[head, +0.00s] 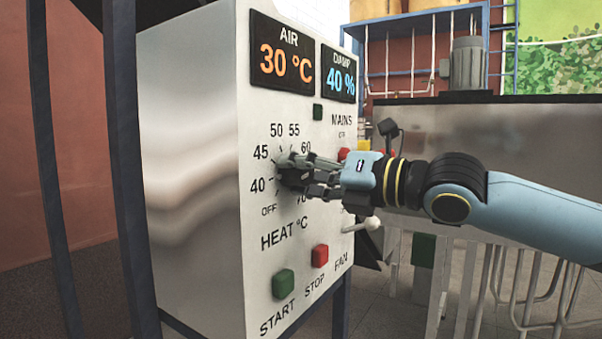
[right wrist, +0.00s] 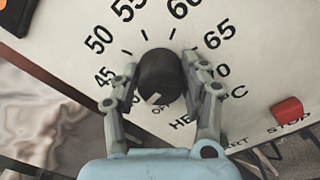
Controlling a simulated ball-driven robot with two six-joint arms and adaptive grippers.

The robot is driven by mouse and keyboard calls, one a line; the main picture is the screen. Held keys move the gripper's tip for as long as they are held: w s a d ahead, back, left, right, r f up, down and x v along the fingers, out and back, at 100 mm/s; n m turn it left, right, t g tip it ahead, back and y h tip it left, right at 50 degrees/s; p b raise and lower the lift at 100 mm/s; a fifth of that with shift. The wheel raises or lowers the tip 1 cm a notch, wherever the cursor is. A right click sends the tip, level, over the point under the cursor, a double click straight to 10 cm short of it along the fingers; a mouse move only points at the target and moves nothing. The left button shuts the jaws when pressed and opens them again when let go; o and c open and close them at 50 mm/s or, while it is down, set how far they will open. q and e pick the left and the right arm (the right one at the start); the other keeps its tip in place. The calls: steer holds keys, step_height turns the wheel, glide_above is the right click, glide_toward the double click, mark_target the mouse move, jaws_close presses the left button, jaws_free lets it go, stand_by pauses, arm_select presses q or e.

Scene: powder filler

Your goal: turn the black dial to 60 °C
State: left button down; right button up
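The black dial (right wrist: 160,75) is a round knob on the white front panel of the machine. A white mark on its face points down and slightly left in the right wrist view, towards the partly hidden OFF label. In the head view the dial (head: 285,171) is partly covered by my right gripper (head: 305,178). In the right wrist view the two fingers of my right gripper (right wrist: 161,78) stand on either side of the dial. A thin gap seems to show at the left finger; contact at the right finger is unclear. My left gripper is not in view.
The AIR display (head: 286,60) reads 30 °C and the DAMP display (head: 338,73) reads 40 %. Below the dial sit a green START button (head: 284,283) and a red STOP button (head: 320,256). A white-knobbed lever (head: 372,223) is right of the dial.

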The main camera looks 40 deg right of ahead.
steer(key=c, duration=0.5)
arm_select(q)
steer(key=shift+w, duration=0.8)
